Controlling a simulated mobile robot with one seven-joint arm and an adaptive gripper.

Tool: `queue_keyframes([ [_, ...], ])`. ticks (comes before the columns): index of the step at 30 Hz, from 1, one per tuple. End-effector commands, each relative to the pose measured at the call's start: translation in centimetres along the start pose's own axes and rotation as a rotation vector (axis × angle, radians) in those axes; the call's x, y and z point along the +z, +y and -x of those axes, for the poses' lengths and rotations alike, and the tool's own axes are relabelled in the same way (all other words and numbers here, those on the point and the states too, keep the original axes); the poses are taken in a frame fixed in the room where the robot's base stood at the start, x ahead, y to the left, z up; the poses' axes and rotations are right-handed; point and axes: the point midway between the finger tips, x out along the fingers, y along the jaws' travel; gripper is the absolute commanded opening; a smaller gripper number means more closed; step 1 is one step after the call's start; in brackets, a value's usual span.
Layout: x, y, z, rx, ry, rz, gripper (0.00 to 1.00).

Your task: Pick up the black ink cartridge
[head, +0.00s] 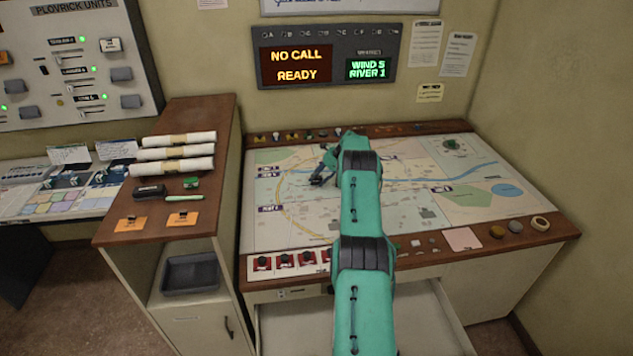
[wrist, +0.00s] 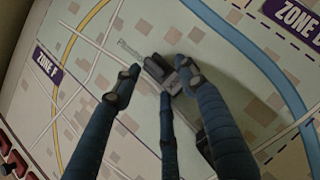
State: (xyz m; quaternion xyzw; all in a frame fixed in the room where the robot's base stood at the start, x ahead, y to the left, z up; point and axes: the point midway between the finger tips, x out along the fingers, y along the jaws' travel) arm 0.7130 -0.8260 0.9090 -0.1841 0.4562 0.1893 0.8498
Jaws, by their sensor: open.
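A small dark block, apparently the black ink cartridge (wrist: 155,67), lies on the map between my fingertips in the wrist view. My fingers partly cover it. My gripper (wrist: 159,78) is open, with teal fingers and dark tips spread around the block; I cannot tell whether any tip touches it. In the head view my gripper (head: 322,171) is low over the left-middle part of the map table (head: 290,215), left of my arm. The cartridge cannot be told apart from the dark fingertips there.
A wooden cabinet at left holds rolled papers (head: 177,152), a black object (head: 150,191), a green block (head: 191,183) and a pen (head: 185,198). Red switches (head: 284,261) line the table's front edge. A tape roll (head: 540,224) sits front right. The map's right side is mostly clear.

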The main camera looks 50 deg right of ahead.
Motion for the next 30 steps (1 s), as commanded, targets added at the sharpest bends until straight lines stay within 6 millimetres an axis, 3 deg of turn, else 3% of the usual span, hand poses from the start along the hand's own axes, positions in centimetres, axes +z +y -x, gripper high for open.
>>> queue_keyframes([
  [13,0.0,0.02,0.0,0.0,0.0,0.0,0.42],
  [19,-0.01,0.03,-0.01,0.001,0.0,0.0,0.06],
  [30,-0.01,0.04,-0.01,0.001,0.0,0.0,0.06],
])
